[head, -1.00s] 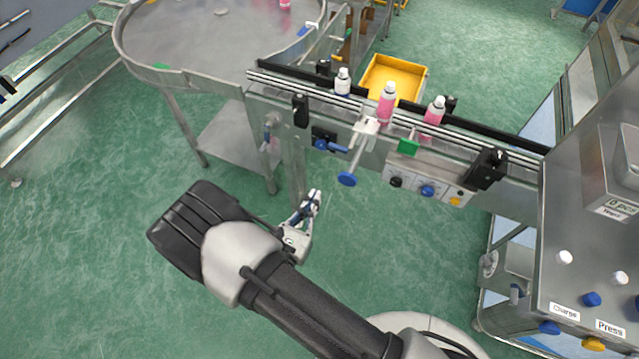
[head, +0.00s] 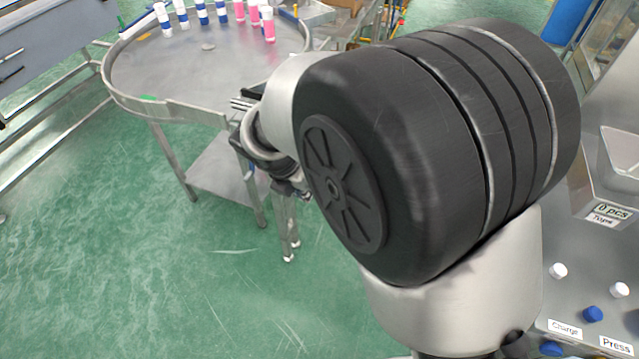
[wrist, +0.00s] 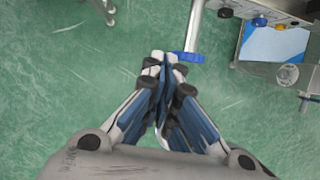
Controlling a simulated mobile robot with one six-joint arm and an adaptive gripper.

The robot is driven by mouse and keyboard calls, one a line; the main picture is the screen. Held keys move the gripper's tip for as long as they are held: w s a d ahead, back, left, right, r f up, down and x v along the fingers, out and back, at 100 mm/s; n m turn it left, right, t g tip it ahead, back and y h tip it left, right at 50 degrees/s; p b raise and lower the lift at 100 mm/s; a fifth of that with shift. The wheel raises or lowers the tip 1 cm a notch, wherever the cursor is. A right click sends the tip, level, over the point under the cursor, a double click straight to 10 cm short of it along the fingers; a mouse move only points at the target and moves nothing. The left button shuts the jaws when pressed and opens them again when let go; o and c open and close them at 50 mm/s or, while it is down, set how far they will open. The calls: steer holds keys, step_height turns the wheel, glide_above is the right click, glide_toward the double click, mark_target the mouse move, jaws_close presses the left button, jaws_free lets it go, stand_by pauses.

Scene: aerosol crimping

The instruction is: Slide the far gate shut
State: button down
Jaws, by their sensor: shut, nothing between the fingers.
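In the wrist view, my gripper (wrist: 162,58) is shut and empty, its fingertips together above the green floor. A metal rod (wrist: 195,25) ending in a blue knob (wrist: 187,58) is just right of the fingertips; I cannot tell whether they touch. It looks like a gate's pull handle, but I cannot tell whether it belongs to the far gate. In the head view, my arm hides the conveyor, its gates and most of my gripper, so the far gate's position cannot be seen.
In the head view, a round steel table (head: 185,75) stands at the left with several bottles (head: 222,12) at its back. A steel panel (head: 585,275) with knobs stands at the right. A control box (wrist: 243,8) shows in the wrist view. Open green floor lies at the lower left.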

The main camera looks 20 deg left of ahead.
steer(key=w+f+y+b, duration=0.1)
steer(key=w+f+b, duration=0.4)
steer(key=w+f, duration=0.2)
steer(key=shift+w+a, duration=0.2)
steer(key=shift+w, duration=0.6)
steer(key=shift+f, duration=0.1)
steer(key=w+p, duration=0.3)
steer(key=shift+w+d+n+p, duration=0.1)
steer(key=shift+w+n+p, duration=0.2)
steer(key=shift+p, duration=0.1)
